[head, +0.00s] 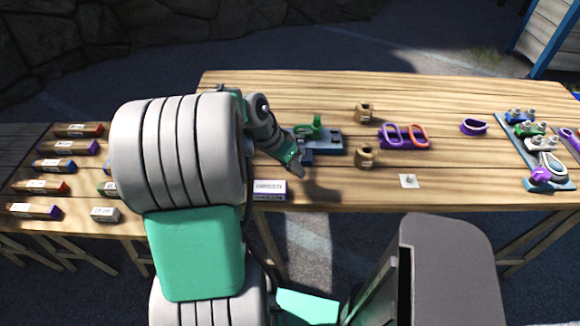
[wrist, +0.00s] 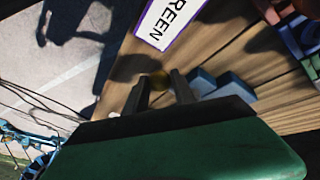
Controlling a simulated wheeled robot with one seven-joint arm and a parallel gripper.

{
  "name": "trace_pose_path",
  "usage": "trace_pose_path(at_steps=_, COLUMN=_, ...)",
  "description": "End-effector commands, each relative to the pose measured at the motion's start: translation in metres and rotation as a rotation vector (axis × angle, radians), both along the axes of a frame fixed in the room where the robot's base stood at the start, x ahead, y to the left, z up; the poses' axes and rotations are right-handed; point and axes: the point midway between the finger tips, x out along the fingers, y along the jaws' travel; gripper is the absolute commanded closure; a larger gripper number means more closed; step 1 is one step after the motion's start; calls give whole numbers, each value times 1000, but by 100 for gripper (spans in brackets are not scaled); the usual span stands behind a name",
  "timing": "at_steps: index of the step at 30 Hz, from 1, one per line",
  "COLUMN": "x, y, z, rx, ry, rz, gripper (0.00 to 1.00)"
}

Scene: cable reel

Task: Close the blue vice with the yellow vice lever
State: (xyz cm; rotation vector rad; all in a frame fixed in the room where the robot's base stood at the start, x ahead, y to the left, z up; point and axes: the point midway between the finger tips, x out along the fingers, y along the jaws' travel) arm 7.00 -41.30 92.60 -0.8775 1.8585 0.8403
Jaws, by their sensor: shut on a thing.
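The yellow vice lever (wrist: 160,78) shows as a dark yellow rounded end between my fingertips in the wrist view. My gripper (head: 298,172) is shut on it, beside the vice at the table's front edge. I cannot make out the lever in the head view. The vice's jaw gap is hidden.
A green part (head: 312,126) sits at the vice. A label plate (head: 268,186) is on the front edge. Several labelled blocks (head: 55,165) lie at left.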

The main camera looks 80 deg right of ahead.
Motion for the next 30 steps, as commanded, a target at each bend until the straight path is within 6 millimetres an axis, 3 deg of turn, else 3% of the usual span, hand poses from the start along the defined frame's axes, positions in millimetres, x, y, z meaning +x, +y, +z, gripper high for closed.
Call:
trace_pose_path(at_steps=6, x=1, y=-6, z=6, rx=-21, ry=-2, rz=-2, gripper=100)
trace_pose_path(at_steps=7, x=1, y=-5, z=6, rx=-21, ry=-2, rz=-2, gripper=67)
trace_pose_path(at_steps=14, x=2, y=-3, z=4, rx=-12, ry=-2, rz=4, gripper=49)
trace_pose_path(at_steps=23, x=3, y=-1, z=5, rx=-7, ry=-1, rz=6, gripper=48)
trace_pose_path(at_steps=30, x=19, y=8, z=44, rx=-12, ry=-3, rz=8, gripper=48)
